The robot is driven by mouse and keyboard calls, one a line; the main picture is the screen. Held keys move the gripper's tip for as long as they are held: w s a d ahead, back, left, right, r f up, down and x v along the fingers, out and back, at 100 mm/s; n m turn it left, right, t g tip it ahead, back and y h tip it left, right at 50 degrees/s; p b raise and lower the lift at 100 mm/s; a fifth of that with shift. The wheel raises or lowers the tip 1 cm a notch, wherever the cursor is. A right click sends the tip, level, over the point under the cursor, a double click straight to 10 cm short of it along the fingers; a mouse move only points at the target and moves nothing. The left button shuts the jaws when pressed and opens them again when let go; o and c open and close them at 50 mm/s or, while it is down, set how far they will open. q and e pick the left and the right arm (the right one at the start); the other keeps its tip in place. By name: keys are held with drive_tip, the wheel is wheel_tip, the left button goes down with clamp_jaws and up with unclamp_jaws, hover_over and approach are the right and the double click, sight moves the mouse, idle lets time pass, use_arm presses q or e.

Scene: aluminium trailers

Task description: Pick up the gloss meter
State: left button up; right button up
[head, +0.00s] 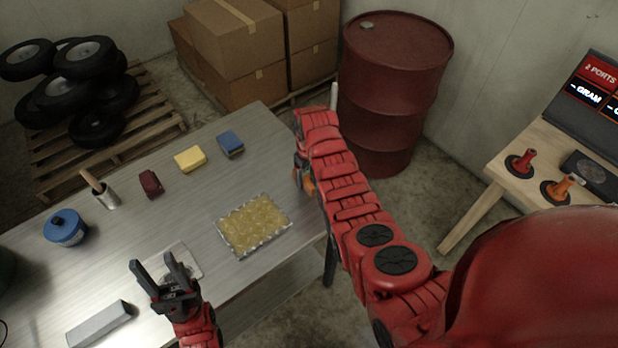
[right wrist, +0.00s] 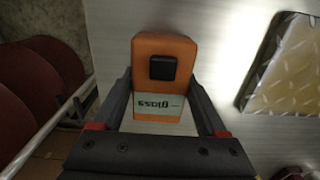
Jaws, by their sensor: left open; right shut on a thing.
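The gloss meter (right wrist: 152,48) is an orange block with a dark square button and a pale label reading "gloss", upside down in the right wrist view. My right gripper (right wrist: 160,82) is shut on it, one dark finger on each side. In the head view a bit of the orange gloss meter (head: 308,186) shows beside my right arm at the table's right edge; the arm hides most of that gripper. I cannot tell its height above the table. My left gripper (head: 151,263) is open and empty over the front of the table.
A red drum (head: 390,90) stands behind my right arm.

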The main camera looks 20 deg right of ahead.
drive_tip(key=c, duration=0.6)
drive_tip(key=shift+o, duration=0.2)
drive_tip(key=shift+r, duration=0.1)
